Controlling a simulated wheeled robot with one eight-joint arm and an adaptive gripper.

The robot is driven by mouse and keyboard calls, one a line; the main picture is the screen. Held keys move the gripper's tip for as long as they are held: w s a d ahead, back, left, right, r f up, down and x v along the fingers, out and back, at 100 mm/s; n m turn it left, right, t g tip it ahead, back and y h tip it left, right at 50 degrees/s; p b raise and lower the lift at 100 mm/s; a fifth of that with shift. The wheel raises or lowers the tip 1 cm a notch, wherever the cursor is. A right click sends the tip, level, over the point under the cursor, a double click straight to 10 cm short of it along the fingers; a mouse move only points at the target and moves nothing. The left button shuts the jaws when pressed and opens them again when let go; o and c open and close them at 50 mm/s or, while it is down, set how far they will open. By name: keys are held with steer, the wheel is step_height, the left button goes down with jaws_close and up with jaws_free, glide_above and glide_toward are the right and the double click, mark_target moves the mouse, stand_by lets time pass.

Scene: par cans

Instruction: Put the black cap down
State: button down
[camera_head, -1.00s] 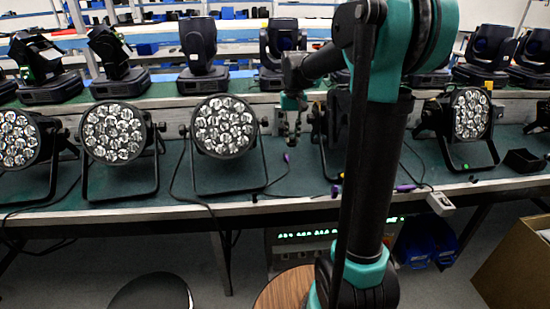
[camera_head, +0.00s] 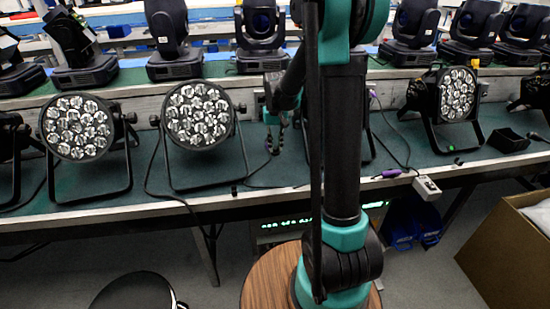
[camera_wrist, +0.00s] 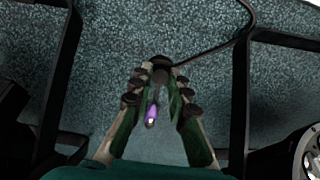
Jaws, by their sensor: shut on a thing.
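The black cap (camera_wrist: 161,62) is a small dark round piece between my fingertips in the wrist view. My gripper (camera_wrist: 160,70) is shut on it, above the green-grey bench top (camera_wrist: 110,60). In the head view my gripper (camera_head: 273,146) hangs over the bench, right of a par can; the cap is too small to make out clearly there. A purple-tipped piece (camera_wrist: 151,116) shows between my fingers, farther back than the cap. I cannot tell the gap between the cap and the bench.
Par cans on black stands (camera_head: 76,127) (camera_head: 199,116) (camera_head: 457,95) line the bench. A black cable (camera_wrist: 215,50) passes near my fingertips. Small black pieces (camera_head: 234,190) lie at the front edge.

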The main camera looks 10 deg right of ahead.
mark_target(275, 151)
steer(key=shift+f, duration=3.2)
steer(key=c, duration=1.5)
jaws_free()
steer(key=shift+o, duration=0.2)
steer(key=shift+r, duration=0.1)
